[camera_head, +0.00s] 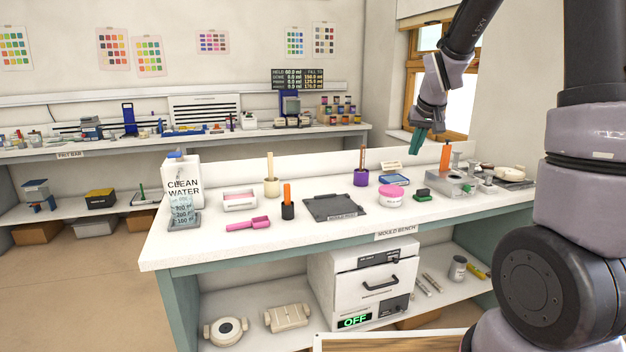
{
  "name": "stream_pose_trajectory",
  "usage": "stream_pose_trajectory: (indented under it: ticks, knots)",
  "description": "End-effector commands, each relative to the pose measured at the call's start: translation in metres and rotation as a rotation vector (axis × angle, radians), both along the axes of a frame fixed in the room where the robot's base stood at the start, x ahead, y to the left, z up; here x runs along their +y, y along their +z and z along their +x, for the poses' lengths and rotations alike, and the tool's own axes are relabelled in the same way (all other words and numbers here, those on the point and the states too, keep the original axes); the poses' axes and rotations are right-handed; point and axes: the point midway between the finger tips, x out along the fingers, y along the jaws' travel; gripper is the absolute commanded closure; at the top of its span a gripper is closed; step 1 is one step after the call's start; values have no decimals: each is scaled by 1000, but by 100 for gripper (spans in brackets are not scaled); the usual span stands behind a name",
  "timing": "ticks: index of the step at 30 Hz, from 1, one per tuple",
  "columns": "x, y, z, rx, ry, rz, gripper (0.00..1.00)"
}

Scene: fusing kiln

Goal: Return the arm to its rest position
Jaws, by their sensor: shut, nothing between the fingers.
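My gripper (417,143) hangs in the air above the right half of the mould bench (160,253), in front of the window side. Its green fingers point down and are shut with nothing between them. My arm comes down to it from the top of the picture, and thick arm links fill the right side. The gripper looks clear of the bench top and of the things on it.
A kiln (372,283) showing OFF sits beneath. Floor at left is free.

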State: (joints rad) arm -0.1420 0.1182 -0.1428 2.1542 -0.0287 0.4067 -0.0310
Motion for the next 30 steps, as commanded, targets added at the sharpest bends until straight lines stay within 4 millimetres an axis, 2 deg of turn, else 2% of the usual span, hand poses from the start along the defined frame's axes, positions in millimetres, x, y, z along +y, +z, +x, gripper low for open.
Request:
stream_pose_trajectory:
  ticks: [1, 3, 9, 15, 18, 21, 24, 30]
  knots:
    - [1, 22, -19, -16, -16, 27, 100]
    - [2, 45, -46, -22, -39, 63, 100]
    - [10, 95, -129, -44, -87, 157, 100]
    - [21, 120, -211, -63, -124, 230, 100]
    - [25, 124, -241, -70, -137, 255, 100]
    - [29, 124, -262, -72, -146, 272, 100]
    - [31, 124, -272, -75, -151, 280, 100]
    - [31, 123, -276, -72, -152, 283, 100]
